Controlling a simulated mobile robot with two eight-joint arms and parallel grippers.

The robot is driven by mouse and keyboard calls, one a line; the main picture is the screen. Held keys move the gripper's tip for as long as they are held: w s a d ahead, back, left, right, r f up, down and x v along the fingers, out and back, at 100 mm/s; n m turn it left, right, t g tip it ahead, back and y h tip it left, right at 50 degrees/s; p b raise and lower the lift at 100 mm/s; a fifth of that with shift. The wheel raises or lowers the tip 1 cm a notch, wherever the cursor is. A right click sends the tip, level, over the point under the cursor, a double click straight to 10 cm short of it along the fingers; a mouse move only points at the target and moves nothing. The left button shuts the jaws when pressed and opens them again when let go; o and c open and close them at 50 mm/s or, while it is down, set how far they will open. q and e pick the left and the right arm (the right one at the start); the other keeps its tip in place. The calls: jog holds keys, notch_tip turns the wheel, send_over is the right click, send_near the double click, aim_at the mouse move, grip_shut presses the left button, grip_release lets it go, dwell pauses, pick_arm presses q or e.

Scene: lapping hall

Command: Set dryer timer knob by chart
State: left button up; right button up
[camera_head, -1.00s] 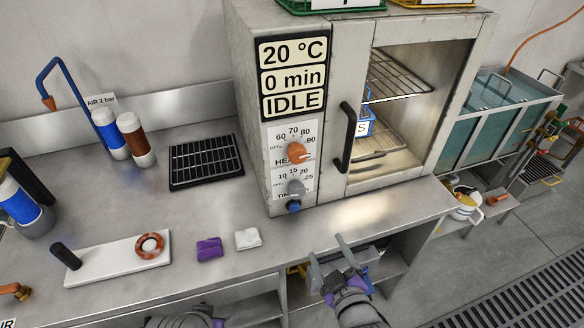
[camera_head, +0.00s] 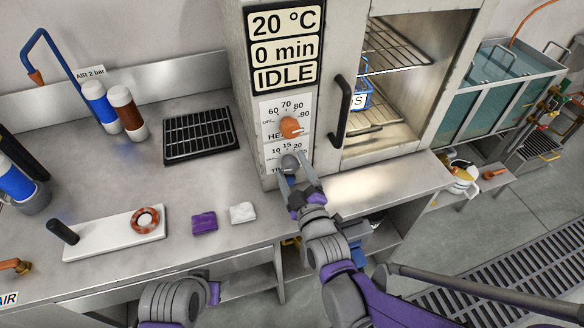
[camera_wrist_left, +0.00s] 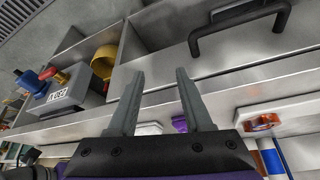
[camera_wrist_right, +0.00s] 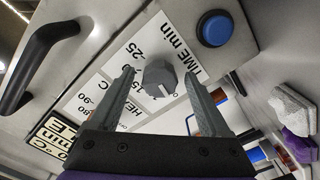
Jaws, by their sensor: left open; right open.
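The dryer (camera_head: 330,60) has a display (camera_head: 285,48) reading 20 °C, 0 min, IDLE. Its grey timer knob (camera_head: 289,162) sits low on the panel, under the orange heat knob (camera_head: 291,127). In the right wrist view the timer knob (camera_wrist_right: 160,77) lies between the fingers of my open right gripper (camera_wrist_right: 160,85), with gaps on both sides. In the head view the right gripper (camera_head: 292,172) partly covers the timer scale. A blue button (camera_wrist_right: 215,28) is beside the knob. My left gripper (camera_wrist_left: 158,75) is open and empty near the bench's front edge. No chart is legible.
A black door handle (camera_head: 341,111) juts out right of the panel. A blue basket (camera_head: 362,96) is inside the dryer.

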jog(key=shift+w, duration=0.3)
grip_shut()
dwell(0.3)
